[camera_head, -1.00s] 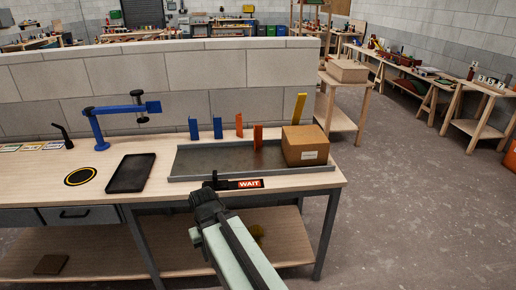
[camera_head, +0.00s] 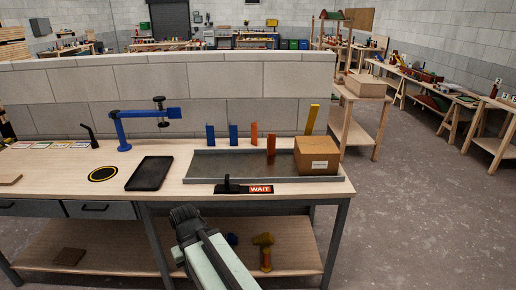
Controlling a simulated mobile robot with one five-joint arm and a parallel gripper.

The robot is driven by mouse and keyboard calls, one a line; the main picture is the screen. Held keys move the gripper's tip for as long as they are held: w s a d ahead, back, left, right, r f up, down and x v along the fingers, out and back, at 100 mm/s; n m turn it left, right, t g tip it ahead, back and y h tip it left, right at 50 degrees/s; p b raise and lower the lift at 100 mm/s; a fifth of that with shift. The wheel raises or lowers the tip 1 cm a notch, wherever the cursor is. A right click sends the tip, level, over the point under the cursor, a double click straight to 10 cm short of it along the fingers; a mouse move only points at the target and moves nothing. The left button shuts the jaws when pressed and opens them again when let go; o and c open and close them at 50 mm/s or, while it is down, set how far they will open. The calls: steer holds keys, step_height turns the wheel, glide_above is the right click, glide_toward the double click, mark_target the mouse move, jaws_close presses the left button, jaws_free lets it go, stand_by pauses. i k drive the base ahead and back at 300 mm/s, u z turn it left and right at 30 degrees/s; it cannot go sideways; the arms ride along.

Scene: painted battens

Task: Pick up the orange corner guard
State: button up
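I cannot tell which is the orange corner guard; both are narrow and upright. My gripper (camera_head: 183,214) is in front of the bench edge, low and left of the tray, apart from both pieces. Its fingertips are too small and dark to show whether it is open.
Two blue pieces (camera_head: 233,135) stand left of the orange ones. A cardboard box (camera_head: 317,156) fills the tray's right end, with a yellow piece (camera_head: 311,119) behind it. A black handle and WAIT sign (camera_head: 260,189) lie at the front. A blue clamp arm (camera_head: 146,113) stands left.

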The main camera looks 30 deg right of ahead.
mark_target(271, 138)
steer(key=u, duration=0.1)
steer(key=i, duration=0.85)
